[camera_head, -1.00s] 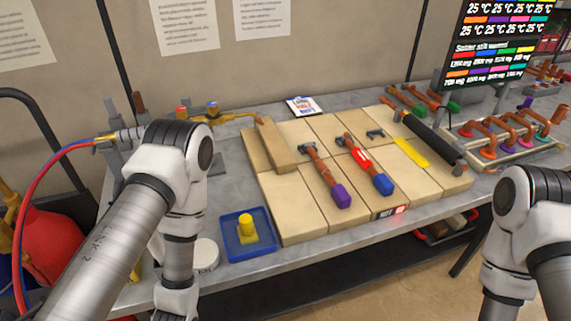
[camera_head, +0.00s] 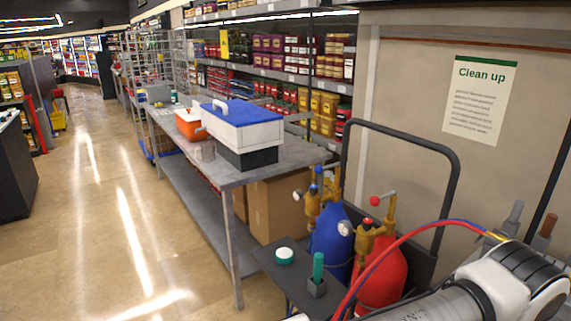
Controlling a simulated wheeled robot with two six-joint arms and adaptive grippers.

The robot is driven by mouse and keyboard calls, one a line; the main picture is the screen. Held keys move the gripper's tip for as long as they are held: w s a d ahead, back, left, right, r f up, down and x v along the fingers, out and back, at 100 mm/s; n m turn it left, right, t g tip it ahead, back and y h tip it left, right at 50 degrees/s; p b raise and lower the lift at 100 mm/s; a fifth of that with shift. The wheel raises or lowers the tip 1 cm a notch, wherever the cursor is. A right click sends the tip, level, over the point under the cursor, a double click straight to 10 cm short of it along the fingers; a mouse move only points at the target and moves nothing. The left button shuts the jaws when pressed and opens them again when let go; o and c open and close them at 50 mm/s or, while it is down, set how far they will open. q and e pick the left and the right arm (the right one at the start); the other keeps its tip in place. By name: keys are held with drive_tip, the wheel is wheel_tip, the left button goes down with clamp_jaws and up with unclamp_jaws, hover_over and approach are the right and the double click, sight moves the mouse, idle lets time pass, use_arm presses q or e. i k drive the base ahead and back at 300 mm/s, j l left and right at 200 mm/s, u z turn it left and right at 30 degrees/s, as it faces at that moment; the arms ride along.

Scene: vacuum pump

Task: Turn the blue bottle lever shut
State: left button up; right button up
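The blue bottle (camera_head: 331,243) stands upright on a cart at the lower right of the head view, left of the red bottle (camera_head: 384,280). A brass valve (camera_head: 313,208) with a gauge and small blue-tipped parts sits on top of the blue bottle. The blue bottle lever is too small to read its angle. The red bottle has a similar brass valve (camera_head: 368,238) with a red knob. Neither gripper is in view.
A black cart handle (camera_head: 455,190) arches behind the bottles. Red and blue hoses (camera_head: 408,237) curve in front of it. A small dark stand (camera_head: 275,262) holds a white-and-teal round item and a green-handled tool. A metal table (camera_head: 225,170) stands left; open floor lies farther left.

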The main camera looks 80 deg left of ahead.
sight(319, 170)
drive_tip(key=u, duration=2.2)
